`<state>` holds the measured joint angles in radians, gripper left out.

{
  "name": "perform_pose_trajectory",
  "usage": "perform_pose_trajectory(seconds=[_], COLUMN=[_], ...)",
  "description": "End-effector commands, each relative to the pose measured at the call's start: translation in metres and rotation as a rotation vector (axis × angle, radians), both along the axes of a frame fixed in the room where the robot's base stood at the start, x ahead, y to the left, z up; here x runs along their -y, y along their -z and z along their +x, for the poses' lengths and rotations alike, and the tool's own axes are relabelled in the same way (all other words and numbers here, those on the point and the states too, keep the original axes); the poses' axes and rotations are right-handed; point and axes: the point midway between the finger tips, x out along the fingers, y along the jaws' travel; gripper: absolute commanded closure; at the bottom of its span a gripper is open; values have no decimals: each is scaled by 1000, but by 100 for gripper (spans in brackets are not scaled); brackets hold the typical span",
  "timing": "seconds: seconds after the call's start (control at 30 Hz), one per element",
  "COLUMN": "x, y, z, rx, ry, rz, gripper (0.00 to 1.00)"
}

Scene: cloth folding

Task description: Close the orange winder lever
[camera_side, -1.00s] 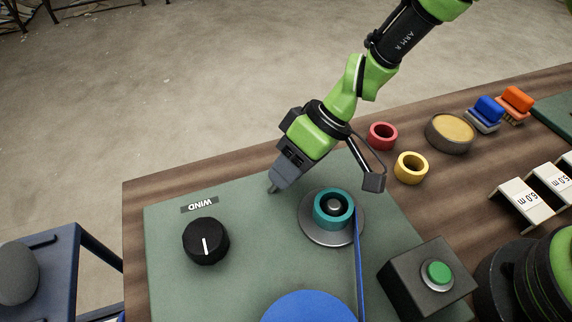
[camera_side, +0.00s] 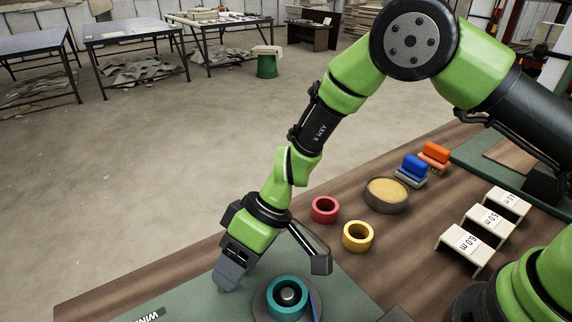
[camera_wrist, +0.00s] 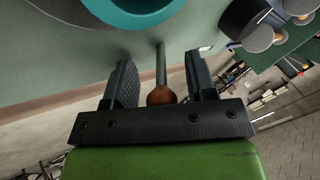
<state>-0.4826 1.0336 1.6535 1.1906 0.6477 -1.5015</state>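In the wrist view the winder lever shows as a thin grey rod (camera_wrist: 161,62) ending in an orange-brown knob (camera_wrist: 161,97). The knob lies between the two fingers of my gripper (camera_wrist: 160,75), close to the palm, with a visible gap on each side. The fingers are apart. In the side view my gripper (camera_side: 222,286) points down at the green panel, just left of the teal ring (camera_side: 288,281). The lever cannot be made out in the side view. The teal ring also shows at the top of the wrist view (camera_wrist: 145,12).
A red ring (camera_side: 325,210), a yellow ring (camera_side: 358,237) and a round tin (camera_side: 386,196) stand on the wooden bench. Blue (camera_side: 415,166) and orange (camera_side: 435,153) blocks sit behind them. White number-marked stands (camera_side: 468,243) are at right. A WIND label (camera_side: 140,317) is partly cut off.

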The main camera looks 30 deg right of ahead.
Motion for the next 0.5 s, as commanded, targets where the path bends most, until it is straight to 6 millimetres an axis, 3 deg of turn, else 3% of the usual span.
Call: perform_pose_trajectory(seconds=[0.5], x=[-9], y=[-5], z=[0], rx=[5], ry=[-6], rz=[-137], gripper=[49])
